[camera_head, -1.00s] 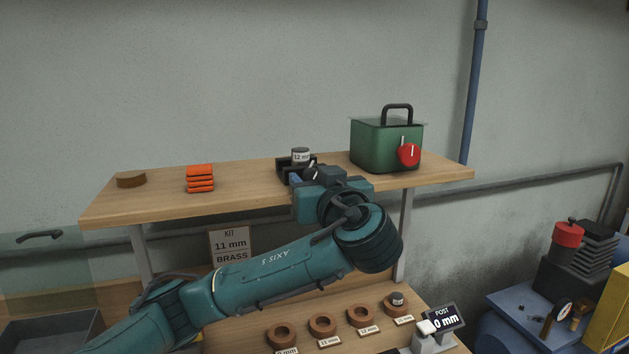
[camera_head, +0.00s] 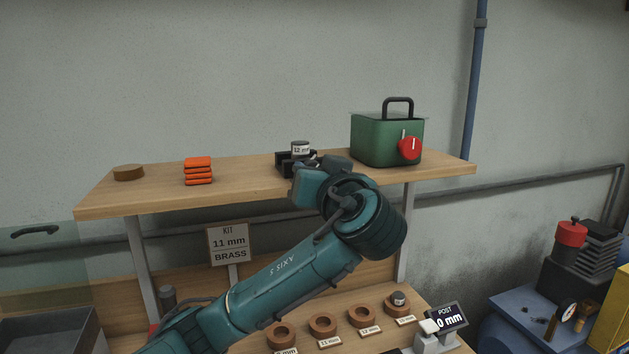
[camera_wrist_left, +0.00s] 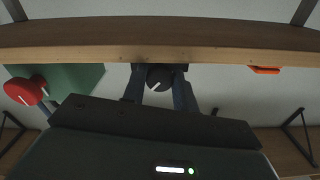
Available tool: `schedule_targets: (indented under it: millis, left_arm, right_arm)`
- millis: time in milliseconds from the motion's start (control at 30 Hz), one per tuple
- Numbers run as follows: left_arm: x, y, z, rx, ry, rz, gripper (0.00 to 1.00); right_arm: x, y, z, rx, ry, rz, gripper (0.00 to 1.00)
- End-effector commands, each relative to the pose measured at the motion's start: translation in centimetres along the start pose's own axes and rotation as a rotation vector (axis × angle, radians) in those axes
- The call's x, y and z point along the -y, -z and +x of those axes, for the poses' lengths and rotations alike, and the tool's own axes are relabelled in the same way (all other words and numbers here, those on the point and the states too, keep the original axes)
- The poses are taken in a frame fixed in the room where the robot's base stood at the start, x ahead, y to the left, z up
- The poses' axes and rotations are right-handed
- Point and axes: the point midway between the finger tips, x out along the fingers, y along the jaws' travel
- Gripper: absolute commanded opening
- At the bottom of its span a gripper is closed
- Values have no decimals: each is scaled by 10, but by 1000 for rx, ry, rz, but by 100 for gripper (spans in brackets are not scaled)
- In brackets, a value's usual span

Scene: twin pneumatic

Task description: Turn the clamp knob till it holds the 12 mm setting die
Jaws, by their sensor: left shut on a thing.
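The setting die (camera_head: 300,148), a small grey cylinder with a white "12 mm" label, stands upright in the black clamp (camera_head: 282,164) on the wooden shelf. My left gripper (camera_wrist_left: 160,86) is in front of the clamp. In the left wrist view its two fingers are shut on the dark round clamp knob (camera_wrist_left: 158,75), one on each side. A white line on the knob's face is tilted. In the head view my wrist hides most of the knob and the clamp's right side. I cannot tell whether the jaws touch the die. My right gripper is not in view.
Below are several brown rings (camera_head: 322,326) and a display reading 0 mm (camera_head: 447,318).

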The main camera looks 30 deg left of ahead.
Motion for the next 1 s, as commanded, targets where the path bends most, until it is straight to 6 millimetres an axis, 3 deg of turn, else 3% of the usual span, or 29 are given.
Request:
schedule_targets:
  millis: [367,400,633,1000]
  left_arm:
    - [0,-1,0,4,-1,36,6]
    - [0,-1,0,4,-1,35,32]
    - [0,0,0,3,-1,34,51]
    - [-1,-1,-10,1,-2,33,51]
  right_arm:
    - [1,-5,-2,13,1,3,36]
    - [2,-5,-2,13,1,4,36]
    - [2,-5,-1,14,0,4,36]
    - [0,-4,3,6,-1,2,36]
